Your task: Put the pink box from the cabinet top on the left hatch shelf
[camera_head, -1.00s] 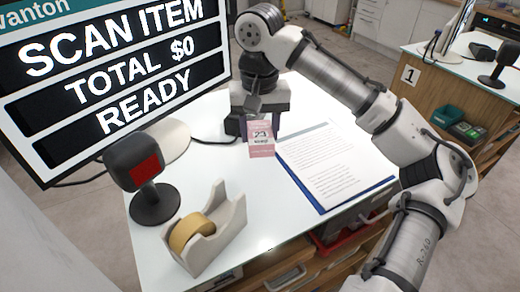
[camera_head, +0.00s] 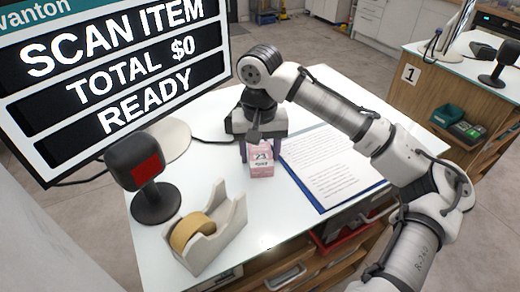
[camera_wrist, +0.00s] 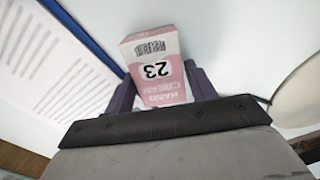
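The pink and white box (camera_head: 261,161), marked "23", is at the far part of the white counter top, just left of the papers. In the wrist view the box (camera_wrist: 157,70) sits between the two dark fingers of my gripper (camera_wrist: 160,88), which appear closed against its sides. In the head view my gripper (camera_head: 261,150) is above and behind the box, which hides part of the fingers. I cannot tell for sure whether the box is clear of the counter. I cannot make out a left hatch shelf in either view.
A blue clipboard with papers (camera_head: 327,165) lies right of the box. A tape dispenser (camera_head: 209,229), a black scanner with a red face (camera_head: 146,172) and a large screen (camera_head: 115,70) stand to the left. Another counter (camera_head: 440,88) is at the back right.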

